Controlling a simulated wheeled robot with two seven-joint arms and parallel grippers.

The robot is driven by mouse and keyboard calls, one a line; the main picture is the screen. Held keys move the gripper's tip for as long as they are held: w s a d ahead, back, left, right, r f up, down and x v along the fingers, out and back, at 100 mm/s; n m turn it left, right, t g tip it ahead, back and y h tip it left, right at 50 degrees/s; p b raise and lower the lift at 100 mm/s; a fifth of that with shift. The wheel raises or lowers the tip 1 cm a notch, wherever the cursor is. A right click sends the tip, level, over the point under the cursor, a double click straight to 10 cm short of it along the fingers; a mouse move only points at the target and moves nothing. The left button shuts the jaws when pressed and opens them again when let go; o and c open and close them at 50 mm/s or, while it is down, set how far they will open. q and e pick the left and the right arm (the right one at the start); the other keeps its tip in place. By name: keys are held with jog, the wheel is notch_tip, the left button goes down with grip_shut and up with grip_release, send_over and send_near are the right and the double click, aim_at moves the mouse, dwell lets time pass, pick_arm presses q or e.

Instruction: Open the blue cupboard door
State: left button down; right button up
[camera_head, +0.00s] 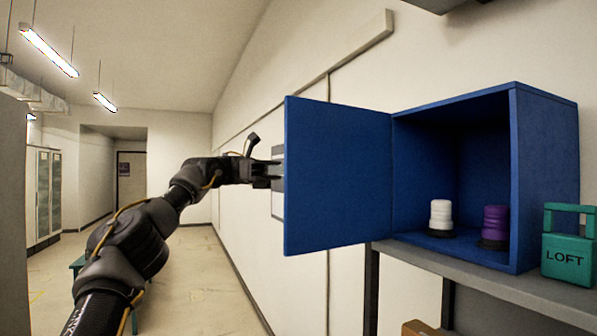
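The blue cupboard (545,160) stands on a grey shelf at the right. Its blue door (337,180) is swung wide open to the left, so the inside shows. My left gripper (277,175) is at the outer left edge of the door, about halfway up. The fingertips are partly hidden at the door's edge, and I cannot tell whether they touch it or how far apart they are. My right gripper does not show.
Inside the cupboard stand a white ribbed object (440,214) and a purple one (495,222). A teal block marked LOFT (567,257) with a handle sits right of the cupboard on the grey shelf (480,277). A brown box (420,328) is below. The floor at left is largely clear.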

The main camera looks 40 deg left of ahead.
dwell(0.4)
pick_arm(q)
jog(key=c, duration=1.5)
grip_release()
jog(key=shift+w, duration=0.15)
jog(key=v, duration=0.7)
jog(key=shift+a, duration=0.15)
jog(key=shift+a, duration=0.1)
